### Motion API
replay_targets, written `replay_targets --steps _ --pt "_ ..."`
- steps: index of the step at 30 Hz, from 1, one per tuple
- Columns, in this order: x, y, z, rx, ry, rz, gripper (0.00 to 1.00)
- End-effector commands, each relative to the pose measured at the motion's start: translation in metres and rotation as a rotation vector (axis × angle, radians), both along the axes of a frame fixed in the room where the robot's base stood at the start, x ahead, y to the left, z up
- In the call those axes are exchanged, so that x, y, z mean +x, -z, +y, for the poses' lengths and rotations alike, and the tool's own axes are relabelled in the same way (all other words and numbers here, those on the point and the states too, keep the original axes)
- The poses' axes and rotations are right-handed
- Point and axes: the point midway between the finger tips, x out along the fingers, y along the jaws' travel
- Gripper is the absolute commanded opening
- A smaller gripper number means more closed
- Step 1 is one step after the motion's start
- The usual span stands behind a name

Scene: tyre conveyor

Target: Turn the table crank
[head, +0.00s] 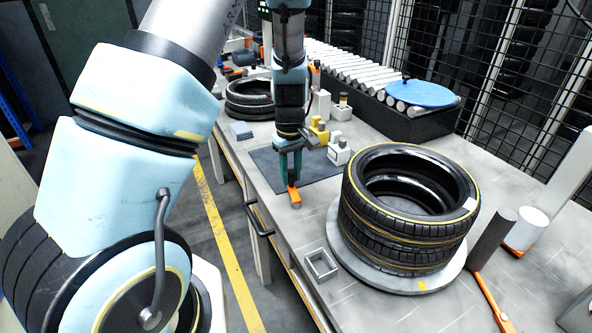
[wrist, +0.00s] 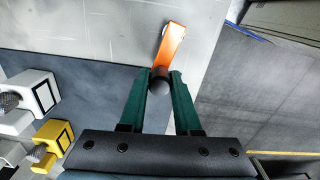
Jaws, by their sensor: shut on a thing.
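The table crank (head: 294,196) is a short orange arm on the worktable near its front edge. It also shows in the wrist view (wrist: 173,45), running from a pale pivot end down to a dark round knob (wrist: 159,84). My gripper (head: 289,172) reaches down from above with its green fingers at the knob end. In the wrist view the two fingers stand on either side of the knob and are shut on it. The fingers hide the knob in the head view.
Stacked tyres (head: 405,215) sit on a round turntable (head: 425,283) to the right of the crank. A small square open frame (head: 320,264) lies nearer. Yellow (head: 319,130) and white (head: 339,152) fixtures stand beside the gripper. A dark mat (head: 262,168) lies beneath.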

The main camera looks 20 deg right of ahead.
Motion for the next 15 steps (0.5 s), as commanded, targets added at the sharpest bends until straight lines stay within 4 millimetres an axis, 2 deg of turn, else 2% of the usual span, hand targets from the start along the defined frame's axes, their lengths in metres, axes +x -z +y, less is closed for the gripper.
replay_targets --steps 6,15 --pt "-0.002 -0.002 0.010 0.002 -0.200 0.002 0.00" --pt "-0.005 -0.001 0.020 0.001 -0.412 0.002 0.00"
